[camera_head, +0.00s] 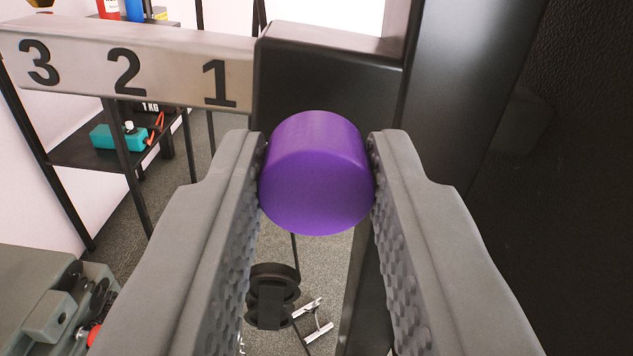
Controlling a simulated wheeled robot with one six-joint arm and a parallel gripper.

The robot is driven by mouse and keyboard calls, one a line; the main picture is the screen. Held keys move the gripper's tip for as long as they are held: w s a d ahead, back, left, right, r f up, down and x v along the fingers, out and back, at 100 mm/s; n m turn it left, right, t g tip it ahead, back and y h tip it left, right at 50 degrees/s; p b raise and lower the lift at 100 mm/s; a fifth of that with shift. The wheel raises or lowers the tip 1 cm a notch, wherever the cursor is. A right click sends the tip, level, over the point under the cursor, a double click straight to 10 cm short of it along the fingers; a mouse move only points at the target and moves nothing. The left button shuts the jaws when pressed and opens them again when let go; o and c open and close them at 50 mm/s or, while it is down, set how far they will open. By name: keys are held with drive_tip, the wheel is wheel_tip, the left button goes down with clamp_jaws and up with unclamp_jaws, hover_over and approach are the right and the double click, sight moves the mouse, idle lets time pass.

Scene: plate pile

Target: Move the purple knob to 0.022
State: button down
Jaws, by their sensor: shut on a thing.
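The purple knob (316,180) is a short round cylinder in the middle of the view. My gripper (317,175) is shut on it, with one grey padded finger touching each side. Behind the knob is a black block (325,85), which hides how the knob is attached. A pale scale bar (130,68) runs left from the block and carries the black numbers 3, 2 and 1 from left to right. The 1 is nearest the block, just left of its edge. No 0 mark is visible.
A dark upright post (465,75) stands right of the block. A black shelf (110,150) at the left holds a teal item (118,137). Dark round weights (272,290) hang below the knob. Grey equipment (50,305) sits at the lower left.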

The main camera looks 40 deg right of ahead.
drive_tip(key=c, duration=1.1)
unclamp_jaws()
drive_tip(key=shift+s+a, duration=0.1)
drive_tip(key=shift+a, duration=0.05)
drive_tip(key=v, duration=1.7)
drive_tip(key=shift+s+a, duration=0.15)
